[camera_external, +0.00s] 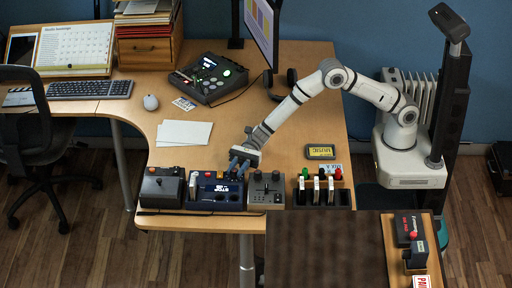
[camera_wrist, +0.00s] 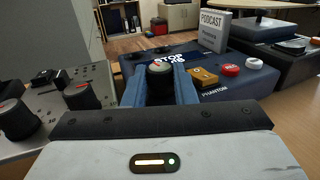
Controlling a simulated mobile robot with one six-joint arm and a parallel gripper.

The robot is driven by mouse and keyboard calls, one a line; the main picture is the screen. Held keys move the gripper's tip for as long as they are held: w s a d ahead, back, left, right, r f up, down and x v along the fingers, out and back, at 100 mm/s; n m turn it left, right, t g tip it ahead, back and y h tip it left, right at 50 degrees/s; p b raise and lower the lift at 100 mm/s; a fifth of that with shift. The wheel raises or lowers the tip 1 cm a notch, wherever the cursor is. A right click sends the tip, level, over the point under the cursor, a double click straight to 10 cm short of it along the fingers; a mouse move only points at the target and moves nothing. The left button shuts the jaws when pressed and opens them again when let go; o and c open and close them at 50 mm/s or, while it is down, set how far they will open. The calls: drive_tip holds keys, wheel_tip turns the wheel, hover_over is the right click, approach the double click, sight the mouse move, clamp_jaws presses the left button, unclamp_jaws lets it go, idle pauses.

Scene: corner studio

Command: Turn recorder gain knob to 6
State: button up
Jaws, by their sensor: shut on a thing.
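The recorder is a dark blue box (camera_external: 207,203) in the row of devices along the desk's front edge. In the wrist view, its body (camera_wrist: 240,78) carries an orange button, a red button, a white button and the label PHANTOM. Its lit display (camera_wrist: 175,51) reads STOP, with a second line too small and partly hidden to read. My gripper (camera_external: 239,163) reaches down to the recorder's right end. The knob's scale is hidden.
A grey control box (camera_external: 265,191) with dark knobs stands close on the recorder's right. A black device (camera_external: 161,190) is at its left. White sheets (camera_external: 184,133) lie on the desk behind.

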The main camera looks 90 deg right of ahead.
drive_tip(key=shift+s+a+f+m+t+h+b, duration=0.1)
drive_tip(key=shift+m+t+h+b, duration=0.3)
drive_tip(key=shift+m+t+b, duration=0.4)
drive_tip(key=shift+t, duration=0.5)
drive_tip(key=o, duration=1)
drive_tip(key=shift+v, duration=3.9)
drive_tip(key=shift+r, duration=0.2)
drive_tip(key=shift+c, duration=0.2)
